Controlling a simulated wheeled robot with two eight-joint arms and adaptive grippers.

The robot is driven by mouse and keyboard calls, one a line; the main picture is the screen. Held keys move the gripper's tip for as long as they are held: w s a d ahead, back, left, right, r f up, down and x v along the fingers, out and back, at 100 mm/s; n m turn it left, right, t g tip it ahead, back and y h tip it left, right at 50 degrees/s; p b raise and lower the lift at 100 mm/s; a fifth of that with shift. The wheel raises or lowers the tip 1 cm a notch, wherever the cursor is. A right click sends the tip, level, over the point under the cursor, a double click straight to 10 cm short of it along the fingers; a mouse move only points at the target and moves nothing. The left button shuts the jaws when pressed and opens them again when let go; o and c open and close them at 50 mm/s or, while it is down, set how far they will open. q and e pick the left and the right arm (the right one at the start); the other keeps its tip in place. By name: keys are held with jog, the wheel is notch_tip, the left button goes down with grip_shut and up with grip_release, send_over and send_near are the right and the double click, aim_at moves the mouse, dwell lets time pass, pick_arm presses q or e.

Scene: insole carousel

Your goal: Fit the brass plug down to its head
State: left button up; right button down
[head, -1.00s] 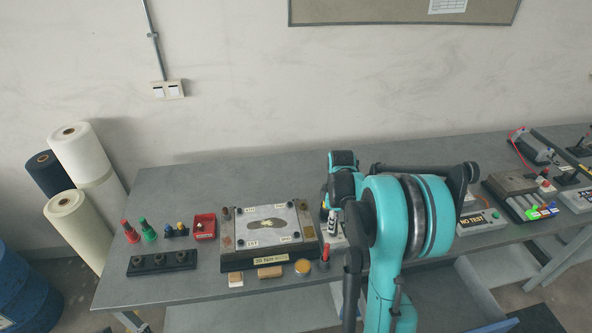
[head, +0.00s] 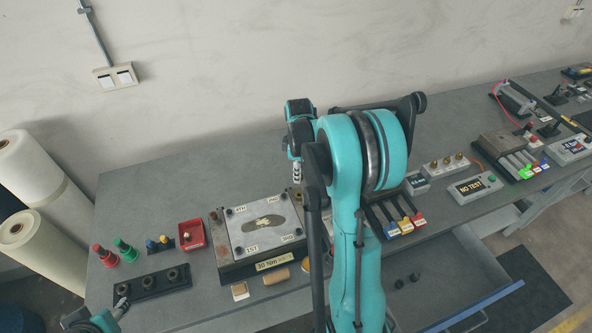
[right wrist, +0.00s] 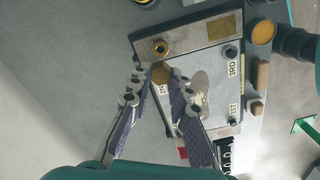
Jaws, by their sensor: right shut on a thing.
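In the right wrist view, the brass plug (right wrist: 160,74) shows its hexagonal head between the fingertips of my right gripper (right wrist: 163,80), which is shut on it. A round brass fitting with a dark hole (right wrist: 160,47) sits on the fixture just beyond the plug; the two look apart. The plug's lower end is hidden. In the head view, my right gripper (head: 297,174) hangs over the back right corner of the fixture (head: 262,265), partly hidden by my arm; the plug cannot be made out there. My left gripper (head: 121,306) barely shows at the lower left, its jaws unclear.
The fixture's plate (head: 240,236) bears corner labels and an insole shape. A red bin (head: 192,236), red and green bottles (head: 105,256) and a black socket rack (head: 152,286) stand left. Coloured trays (head: 396,218) and a NO TEST box (head: 476,188) stand right. The back of the bench is clear.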

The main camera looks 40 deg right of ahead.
jog(key=shift+w+f, duration=0.1)
jog(key=shift+f, duration=0.1)
jog(key=shift+f+b, duration=2.45)
jog(key=shift+f, duration=0.3)
jog(key=shift+b, duration=0.3)
jog(key=shift+f+b, duration=1.3)
jog(key=shift+f, duration=0.25)
jog(key=c, duration=1.3)
grip_release()
jog(key=shift+r, duration=0.15)
notch_tip(320, 180, up, 12)
jog(key=shift+f, duration=0.1)
